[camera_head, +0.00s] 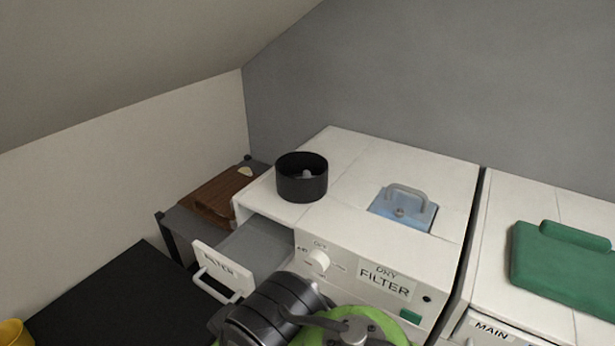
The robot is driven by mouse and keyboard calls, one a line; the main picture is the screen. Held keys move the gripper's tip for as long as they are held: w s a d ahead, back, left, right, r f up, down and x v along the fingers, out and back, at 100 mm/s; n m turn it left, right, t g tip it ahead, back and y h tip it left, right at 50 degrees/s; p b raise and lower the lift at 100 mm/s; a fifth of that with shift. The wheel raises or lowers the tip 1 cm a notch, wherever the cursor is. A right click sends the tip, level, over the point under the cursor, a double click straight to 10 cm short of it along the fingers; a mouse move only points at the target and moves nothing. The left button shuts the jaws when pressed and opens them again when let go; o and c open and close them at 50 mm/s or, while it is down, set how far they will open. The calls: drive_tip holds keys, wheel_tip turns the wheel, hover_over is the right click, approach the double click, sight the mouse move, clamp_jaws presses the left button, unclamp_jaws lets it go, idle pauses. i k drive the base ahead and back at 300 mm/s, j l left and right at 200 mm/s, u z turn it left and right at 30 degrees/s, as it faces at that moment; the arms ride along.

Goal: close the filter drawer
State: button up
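The filter drawer (225,272) sticks out of the front left of a white machine (345,216). It is open, with its grey inside showing. My arm, black and green, rises from the bottom of the head view, just right of the drawer front, and covers part of the machine's lower front. My gripper's fingers cannot be made out, so I cannot tell whether they are open or shut, or whether they touch the drawer.
On the machine top stand a black round pot (301,178) and a blue lid with a grey handle (402,208). A knob (319,260) sits right of the drawer. A second white unit (510,200) with a green item (565,262) stands at right. A brown box (213,197) lies behind left.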

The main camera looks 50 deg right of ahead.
sight(261, 246)
drive_tip(key=z, duration=1.1)
